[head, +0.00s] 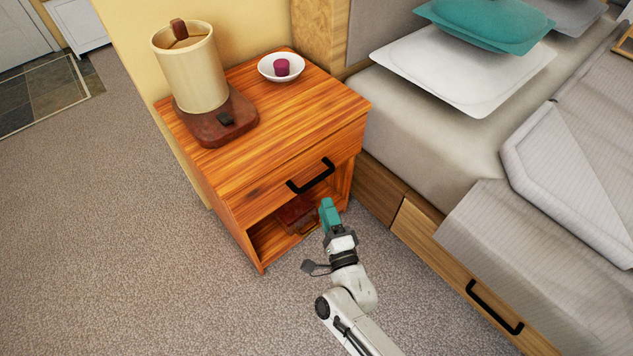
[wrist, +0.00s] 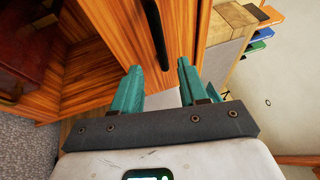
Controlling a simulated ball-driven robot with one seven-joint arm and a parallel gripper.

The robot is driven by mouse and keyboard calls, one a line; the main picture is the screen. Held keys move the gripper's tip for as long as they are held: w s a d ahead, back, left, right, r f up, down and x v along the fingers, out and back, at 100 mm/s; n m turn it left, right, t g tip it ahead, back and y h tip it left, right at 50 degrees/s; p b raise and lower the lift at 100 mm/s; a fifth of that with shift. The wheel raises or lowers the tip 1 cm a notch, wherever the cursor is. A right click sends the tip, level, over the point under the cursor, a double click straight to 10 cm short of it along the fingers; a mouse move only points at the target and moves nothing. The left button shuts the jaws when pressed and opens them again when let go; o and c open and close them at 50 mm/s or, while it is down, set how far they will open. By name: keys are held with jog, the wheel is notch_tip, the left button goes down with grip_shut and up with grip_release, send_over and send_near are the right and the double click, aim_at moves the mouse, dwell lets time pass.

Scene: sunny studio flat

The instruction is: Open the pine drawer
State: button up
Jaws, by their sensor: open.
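The orange-striped pine drawer (head: 270,190) is the upper front of a nightstand and looks shut, its face flush with the body. Its black bar handle (head: 311,177) lies slantwise across the front. My gripper (head: 327,203) is just below and in front of the handle's right part, with teal fingers. In the wrist view the fingers (wrist: 158,66) are apart with nothing between them. The black handle (wrist: 154,32) shows just beyond the fingertips, roughly in line with the gap. I cannot tell the exact distance between them.
A lamp (head: 192,75) on a dark base and a white bowl (head: 268,69) holding a dark red object stand on the nightstand. A dark red box (head: 295,213) sits in the open shelf below. The bed (head: 480,150), with its own drawer handle (head: 493,308), is close on the right.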

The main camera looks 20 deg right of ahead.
aim_at(317, 178)
jog(key=b+x, duration=0.1)
jog(key=x, duration=0.8)
jog(key=shift+w, duration=0.1)
grip_shut()
dwell(0.4)
